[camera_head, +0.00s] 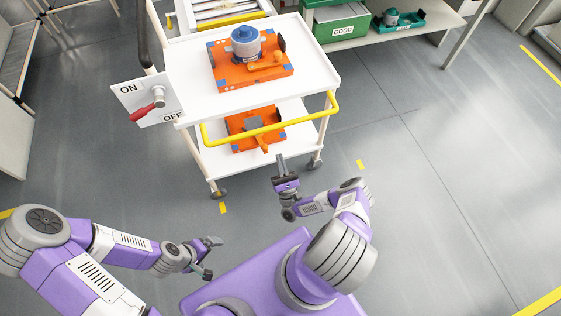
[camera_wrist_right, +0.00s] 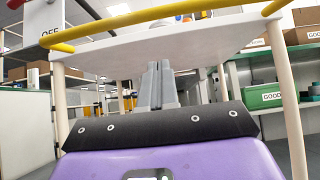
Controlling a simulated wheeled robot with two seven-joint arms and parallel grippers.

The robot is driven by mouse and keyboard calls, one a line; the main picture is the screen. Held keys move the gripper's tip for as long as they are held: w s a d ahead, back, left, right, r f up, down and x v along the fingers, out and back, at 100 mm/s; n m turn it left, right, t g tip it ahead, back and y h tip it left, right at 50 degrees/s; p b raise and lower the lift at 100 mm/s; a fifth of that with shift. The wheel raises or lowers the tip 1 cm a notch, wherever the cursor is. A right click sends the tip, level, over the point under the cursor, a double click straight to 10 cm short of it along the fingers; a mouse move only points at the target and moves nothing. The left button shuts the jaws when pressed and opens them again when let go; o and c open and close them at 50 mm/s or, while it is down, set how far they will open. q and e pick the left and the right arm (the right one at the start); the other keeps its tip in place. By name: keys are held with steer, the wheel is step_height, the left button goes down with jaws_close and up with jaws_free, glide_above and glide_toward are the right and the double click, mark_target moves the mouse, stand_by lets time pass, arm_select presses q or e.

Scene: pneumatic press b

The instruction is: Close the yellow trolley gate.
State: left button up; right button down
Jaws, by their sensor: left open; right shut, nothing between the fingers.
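The yellow trolley gate (camera_head: 268,129) is a U-shaped bar across the near side of the white trolley (camera_head: 312,82), standing out from the trolley's near edge. In the right wrist view the yellow bar (camera_wrist_right: 130,19) runs across the top, above my fingers. My right gripper (camera_head: 281,160) is shut and empty, just on the near side of the bar and apart from it in the picture. Its fingers also show in the right wrist view (camera_wrist_right: 157,68), pointing toward the trolley below its white shelf. My left gripper (camera_head: 211,257) is open and empty, low at the left, away from the trolley.
An ON/OFF panel with a red lever (camera_head: 146,109) is on the trolley's left side. Orange fixtures sit on the top shelf (camera_head: 250,64) and lower shelf (camera_head: 240,121). A bench with a green bin (camera_head: 341,27) stands behind. Floor to the right is clear.

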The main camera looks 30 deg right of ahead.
steer(key=w+d+r, duration=0.1)
steer(key=w+r, duration=0.3)
steer(key=r, duration=0.4)
steer(key=shift+w+r, duration=0.3)
steer(key=shift+w, duration=0.05)
steer(key=shift+s+r+g+p, duration=0.15)
steer(key=shift+r+g+p, duration=0.2)
steer(key=shift+g+p, duration=0.4)
